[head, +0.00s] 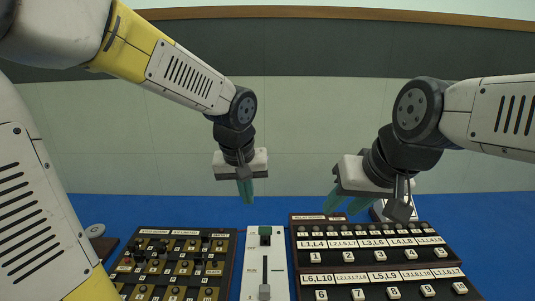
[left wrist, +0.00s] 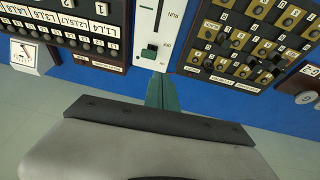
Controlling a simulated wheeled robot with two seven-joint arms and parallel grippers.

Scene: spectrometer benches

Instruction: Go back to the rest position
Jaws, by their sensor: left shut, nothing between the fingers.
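My left gripper (head: 246,192) hangs in the air above the back of the bench, pointing down, with its teal fingers together and nothing between them. In the left wrist view its fingers (left wrist: 162,92) show as one narrow teal strip. My right gripper (head: 347,202) is to the right, tilted, with its teal fingers apart and nothing seen between them. It hangs near the back edge of the right panel and partly hides what stands behind it.
A blue bench (head: 490,230) carries a left panel of dark knobs on tan plates (head: 170,262), a white slider panel (head: 254,240) marked RUN, and a right panel of numbered white buttons (head: 375,262). A round grey object (head: 95,230) is at far left. A pale wall stands behind.

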